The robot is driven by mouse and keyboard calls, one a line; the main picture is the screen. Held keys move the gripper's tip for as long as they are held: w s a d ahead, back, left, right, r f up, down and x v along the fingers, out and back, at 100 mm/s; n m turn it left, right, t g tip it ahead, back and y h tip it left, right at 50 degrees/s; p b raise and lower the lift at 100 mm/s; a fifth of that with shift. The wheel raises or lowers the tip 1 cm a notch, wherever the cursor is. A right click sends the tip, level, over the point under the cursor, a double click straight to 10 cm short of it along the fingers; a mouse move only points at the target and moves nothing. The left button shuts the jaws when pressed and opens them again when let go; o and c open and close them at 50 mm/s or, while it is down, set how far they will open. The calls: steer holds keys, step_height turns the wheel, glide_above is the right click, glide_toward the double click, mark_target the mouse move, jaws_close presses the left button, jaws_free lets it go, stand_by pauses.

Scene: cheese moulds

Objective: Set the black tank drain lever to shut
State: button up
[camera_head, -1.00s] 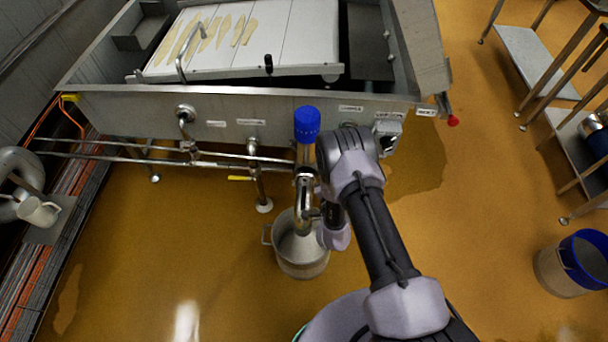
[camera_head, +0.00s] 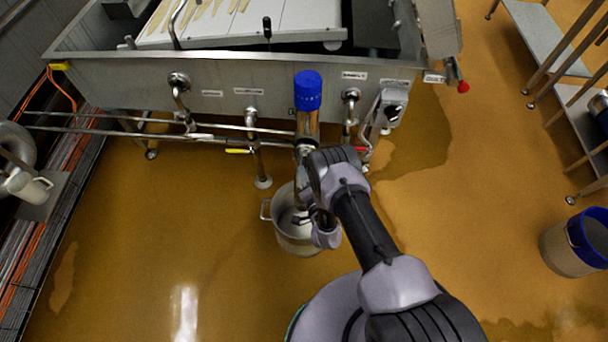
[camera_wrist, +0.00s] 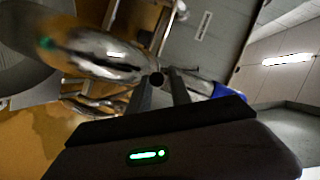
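A steel drain pipe with a blue cap (camera_head: 308,90) stands at the tank front, above a steel pot (camera_head: 290,237). My gripper (camera_head: 303,216) is low beside this pipe, over the pot, and partly hidden by my own arm. In the wrist view, my gripper's two dark fingers (camera_wrist: 163,85) stand a little apart. A small dark round end (camera_wrist: 157,79) shows at the fingertips; it may be the black lever's end, but I cannot tell whether they touch. The shiny pipe (camera_wrist: 105,52) lies just beyond. I cannot make out the lever's handle or position in the head view.
The steel tank (camera_head: 130,85) spans the back. A yellow lever (camera_head: 238,151) and a red lever (camera_head: 360,149) sit on neighbouring pipes. A box with a black knob (camera_head: 394,108) is at right. A blue-rimmed bin (camera_head: 565,248) stands far right. Floor at left is open.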

steer(key=shift+b+x, duration=0.4)
steer(key=shift+x, duration=0.8)
jaws_close()
stand_by(0.6)
